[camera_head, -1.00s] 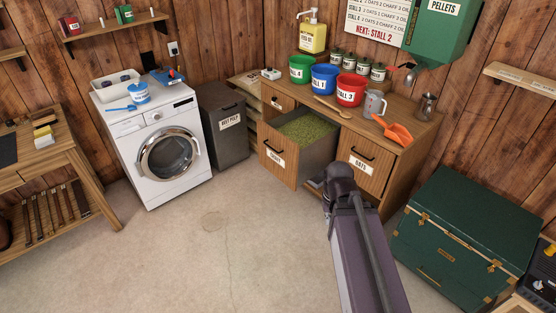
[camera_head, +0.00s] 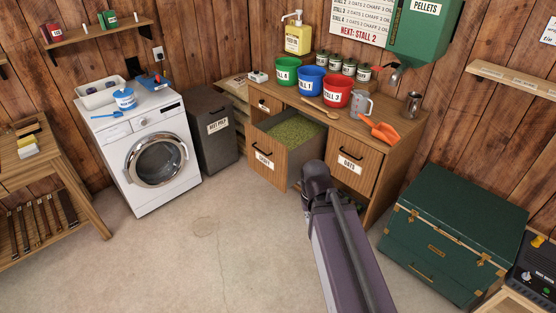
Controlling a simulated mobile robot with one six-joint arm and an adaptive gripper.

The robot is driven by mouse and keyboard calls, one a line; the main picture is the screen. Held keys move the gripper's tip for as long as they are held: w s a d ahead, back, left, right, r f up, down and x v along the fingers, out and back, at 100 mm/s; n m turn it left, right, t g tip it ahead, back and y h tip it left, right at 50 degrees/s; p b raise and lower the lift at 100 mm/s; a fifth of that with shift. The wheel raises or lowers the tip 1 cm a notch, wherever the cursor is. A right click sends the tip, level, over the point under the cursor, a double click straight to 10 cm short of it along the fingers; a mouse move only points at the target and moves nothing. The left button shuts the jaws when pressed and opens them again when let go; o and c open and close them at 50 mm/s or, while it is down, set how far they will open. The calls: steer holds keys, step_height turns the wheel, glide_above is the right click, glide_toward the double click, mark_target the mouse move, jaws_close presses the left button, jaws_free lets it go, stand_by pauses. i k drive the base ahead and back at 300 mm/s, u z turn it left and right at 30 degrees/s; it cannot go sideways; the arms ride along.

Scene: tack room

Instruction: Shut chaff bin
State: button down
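The chaff bin (camera_head: 265,157) is a wooden-fronted, grey-walled bin in the wooden counter, left of the closed oats bin (camera_head: 349,165). It stands pulled out, its top open and green chaff (camera_head: 294,131) showing inside. Its front has a dark handle and a white label. My arm rises from the bottom of the picture, and its rounded dark joint ends just right of the chaff bin's front, overlapping the counter's lower part. My gripper does not show; it may be hidden behind this joint. I cannot tell whether anything touches the bin.
A dark beet pulp bin (camera_head: 214,128) and a white washing machine (camera_head: 151,160) stand left of the counter. A green trunk (camera_head: 455,235) stands to the right. Buckets, a jug and an orange scoop (camera_head: 380,130) are on the counter. The floor (camera_head: 210,250) before the chaff bin is clear.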

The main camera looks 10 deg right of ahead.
mark_target(279, 146)
steer(key=z, duration=0.05)
steer(key=i, duration=0.95)
steer(key=u, duration=0.05)
